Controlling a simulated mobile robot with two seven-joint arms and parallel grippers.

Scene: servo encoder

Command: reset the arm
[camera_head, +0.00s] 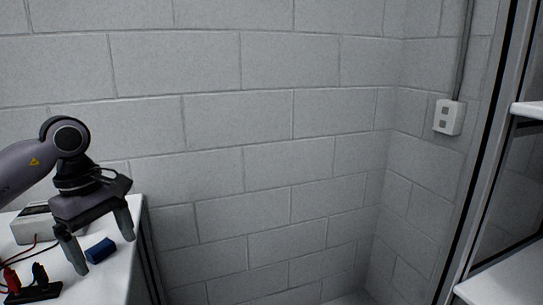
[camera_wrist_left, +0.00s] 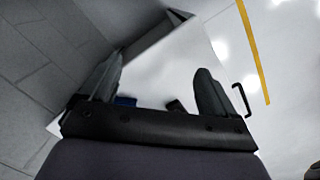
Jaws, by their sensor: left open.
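My left arm (camera_head: 68,140) comes in from the left in the head view. Its gripper (camera_head: 104,252) points down over the white tabletop (camera_head: 112,285), with its two fingers spread apart and nothing between them that I can see held. A small blue block (camera_head: 101,250) appears between or behind the fingers, lying on the table. In the left wrist view the open fingers (camera_wrist_left: 160,63) stand over the white surface, and a bit of the blue block (camera_wrist_left: 125,101) shows beside the left finger. My right gripper is not in view.
A pale box-shaped device (camera_head: 32,226) with cables sits at the table's back left. Red and black clips (camera_head: 35,290) lie at the front left. The block wall (camera_head: 240,150) stands behind. A socket box (camera_head: 447,117) and white shelves (camera_head: 505,285) are at right. The middle is clear.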

